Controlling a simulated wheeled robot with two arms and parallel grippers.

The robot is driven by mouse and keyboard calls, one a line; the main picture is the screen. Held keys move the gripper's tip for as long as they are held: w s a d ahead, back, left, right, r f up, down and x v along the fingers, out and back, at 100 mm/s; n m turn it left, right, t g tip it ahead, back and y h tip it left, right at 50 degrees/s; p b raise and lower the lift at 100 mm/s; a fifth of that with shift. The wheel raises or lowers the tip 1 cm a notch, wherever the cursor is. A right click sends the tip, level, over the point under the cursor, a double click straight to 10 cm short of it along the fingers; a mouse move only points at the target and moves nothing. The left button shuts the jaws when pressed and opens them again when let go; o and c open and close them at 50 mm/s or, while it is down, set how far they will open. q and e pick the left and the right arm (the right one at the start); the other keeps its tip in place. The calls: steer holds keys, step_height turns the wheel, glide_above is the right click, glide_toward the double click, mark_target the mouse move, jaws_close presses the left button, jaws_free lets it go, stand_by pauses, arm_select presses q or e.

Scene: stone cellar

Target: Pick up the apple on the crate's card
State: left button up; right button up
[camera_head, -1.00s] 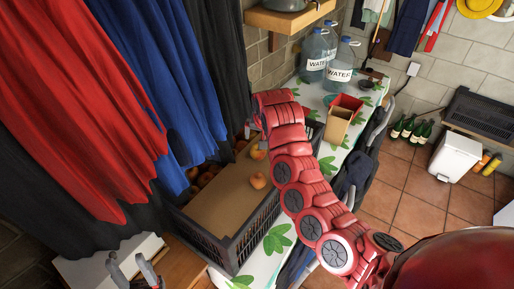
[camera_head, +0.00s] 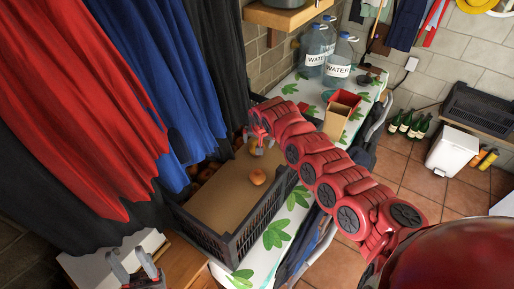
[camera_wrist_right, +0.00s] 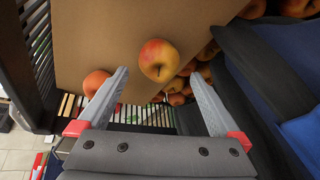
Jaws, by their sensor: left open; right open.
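A red-and-yellow apple (camera_head: 257,177) lies on the brown card (camera_head: 215,198) in the black crate (camera_head: 262,216). In the right wrist view the apple (camera_wrist_right: 158,60) lies on the card, ahead of and between my open fingers, untouched. My right gripper (camera_head: 262,141) is open and empty above the crate's far part, beyond the apple in the head view. A second, redder fruit (camera_wrist_right: 97,82) sits by the card's edge, partly behind the left-hand finger in the wrist view. My left gripper (camera_head: 136,272) is open at the bottom left, away from the crate.
More fruit (camera_wrist_right: 204,72) lies beside the card. Red, blue and dark cloths (camera_head: 165,85) hang close along the crate's left side. Water bottles (camera_head: 338,62) and a red-rimmed box (camera_head: 341,112) stand further along the leaf-patterned table (camera_head: 275,236).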

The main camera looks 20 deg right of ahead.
steer(key=shift+f+p, duration=0.2)
steer(key=shift+p, duration=0.15)
steer(key=x, duration=0.3)
steer(key=shift+f+p, duration=0.15)
steer(key=shift+p, duration=0.25)
steer(key=shift+w+d+f, duration=0.1)
steer(key=shift+w+f, duration=0.15)
steer(key=shift+f, duration=0.35)
steer(key=c, duration=1.4)
